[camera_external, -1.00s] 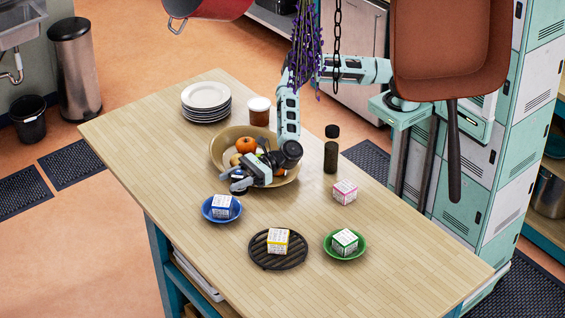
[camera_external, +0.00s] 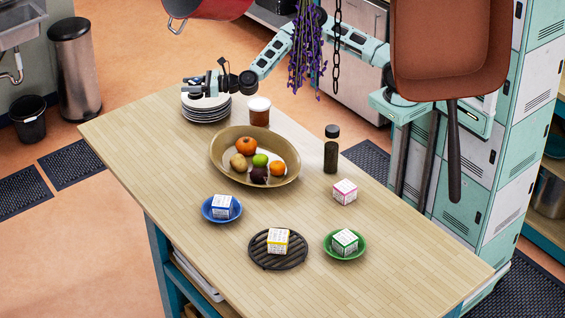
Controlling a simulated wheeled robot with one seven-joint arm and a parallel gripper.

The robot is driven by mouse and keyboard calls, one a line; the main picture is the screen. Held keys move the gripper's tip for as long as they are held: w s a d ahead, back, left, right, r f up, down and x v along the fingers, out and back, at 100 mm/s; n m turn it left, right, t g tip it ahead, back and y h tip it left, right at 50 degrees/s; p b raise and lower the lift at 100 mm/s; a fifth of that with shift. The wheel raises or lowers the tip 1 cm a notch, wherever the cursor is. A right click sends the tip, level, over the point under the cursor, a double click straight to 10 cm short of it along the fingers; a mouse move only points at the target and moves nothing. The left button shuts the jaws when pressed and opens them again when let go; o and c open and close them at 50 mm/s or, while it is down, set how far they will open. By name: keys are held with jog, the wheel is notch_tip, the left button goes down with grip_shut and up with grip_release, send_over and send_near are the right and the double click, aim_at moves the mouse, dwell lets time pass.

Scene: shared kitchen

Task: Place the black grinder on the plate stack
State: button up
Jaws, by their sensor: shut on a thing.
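The stack of white plates (camera_external: 207,112) stands at the table's far left corner. My gripper (camera_external: 193,87) is directly over the stack, pointing left, with its fingers low near the top plate. It is shut on a small dark thing, which I take to be the black grinder. The fingers hide most of it, and I cannot tell whether it touches the top plate.
A jar with a white lid (camera_external: 259,111) stands right of the plates. A tan bowl of fruit (camera_external: 220,163) is nearer. A dark bottle (camera_external: 331,150) stands to the right. Small boxes, two dishes and a black trivet (camera_external: 263,259) occupy the front.

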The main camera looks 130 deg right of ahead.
jog(key=r+m+g+h, duration=0.1)
jog(key=h, duration=0.1)
send_over(206, 103)
jog(key=w+d, duration=0.2)
jog(key=d, duration=0.1)
jog(key=shift+m+g, duration=0.3)
jog(key=f+p, duration=0.1)
jog(key=f, duration=0.2)
jog(key=f+p, duration=0.1)
jog(key=f, duration=0.2)
jog(key=s+f+p, duration=0.1)
jog(key=f, duration=0.2)
jog(key=shift+d+f, duration=0.3)
jog(key=shift+f, duration=0.2)
jog(key=shift+f, duration=0.25)
jog(key=o, duration=1.2)
jog(key=shift+r, duration=0.15)
